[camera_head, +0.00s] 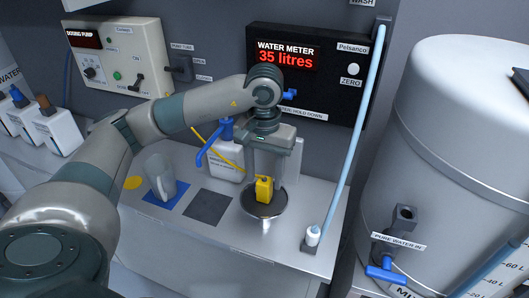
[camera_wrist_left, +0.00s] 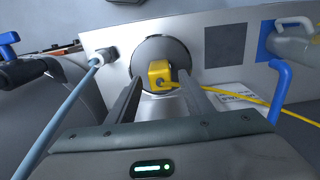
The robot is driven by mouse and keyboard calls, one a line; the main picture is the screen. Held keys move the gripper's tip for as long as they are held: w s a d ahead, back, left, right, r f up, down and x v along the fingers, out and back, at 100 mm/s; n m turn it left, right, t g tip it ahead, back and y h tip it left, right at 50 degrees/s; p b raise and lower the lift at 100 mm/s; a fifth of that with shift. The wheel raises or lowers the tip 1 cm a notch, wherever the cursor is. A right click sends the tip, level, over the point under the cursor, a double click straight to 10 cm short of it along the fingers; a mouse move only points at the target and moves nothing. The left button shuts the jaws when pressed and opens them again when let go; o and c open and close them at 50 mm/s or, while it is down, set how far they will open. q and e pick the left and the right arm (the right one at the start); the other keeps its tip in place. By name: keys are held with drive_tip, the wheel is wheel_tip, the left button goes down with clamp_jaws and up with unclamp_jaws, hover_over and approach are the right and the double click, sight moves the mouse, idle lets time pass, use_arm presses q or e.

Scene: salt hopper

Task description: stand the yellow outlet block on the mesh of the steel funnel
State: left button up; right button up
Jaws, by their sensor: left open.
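The yellow outlet block (camera_head: 264,189) stands on the dark round mesh of the steel funnel (camera_head: 265,208), at the front right of the counter. A thin yellow lead runs from it to the left in the head view. In the left wrist view the block (camera_wrist_left: 159,74) sits over the mesh, with the funnel rim (camera_wrist_left: 140,50) around it. My left gripper (camera_head: 265,178) points down over the block. Its fingers (camera_wrist_left: 158,92) are apart on either side of it, and I cannot tell whether either touches it. My right gripper is not in view.
A dark square mat (camera_head: 208,208) and a blue mat (camera_head: 150,195) with a clear jug (camera_head: 160,174) lie to the left. A white bottle (camera_head: 226,162) stands behind. A light-blue hose (camera_head: 352,150) and a big white tank (camera_head: 460,130) bound the right.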

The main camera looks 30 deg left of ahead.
sight(265, 180)
use_arm(q)
wheel_tip(265, 180, up, 7)
drive_tip(key=shift+f+b, duration=0.1)
drive_tip(key=shift+b, duration=0.9)
drive_tip(key=shift+r, duration=0.9)
